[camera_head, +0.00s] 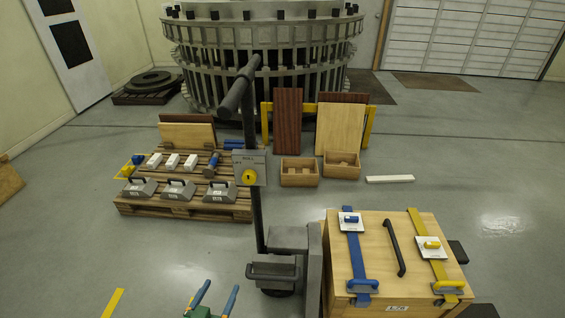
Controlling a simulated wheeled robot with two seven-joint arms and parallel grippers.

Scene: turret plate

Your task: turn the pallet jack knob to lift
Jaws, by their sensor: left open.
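The yellow knob (249,176) sits on a grey control panel (242,159) on the upright post of the pallet jack. Small markings on the panel are too small to read. The dark tiller handle (240,85) slants up above the panel, and the grey jack body (290,240) stands at the foot of the post. My left gripper (215,290) is at the bottom edge, below and left of the knob and well apart from it. Its two blue fingers are spread and nothing shows between them. My right gripper is not in view.
A wooden crate (375,235) with blue and yellow straps stands right of the jack. A wooden pallet (150,208) with grey blocks and tools lies to the left. Small wooden boxes (299,180) and a big round grey structure (190,60) are behind. The floor at lower left is mostly clear.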

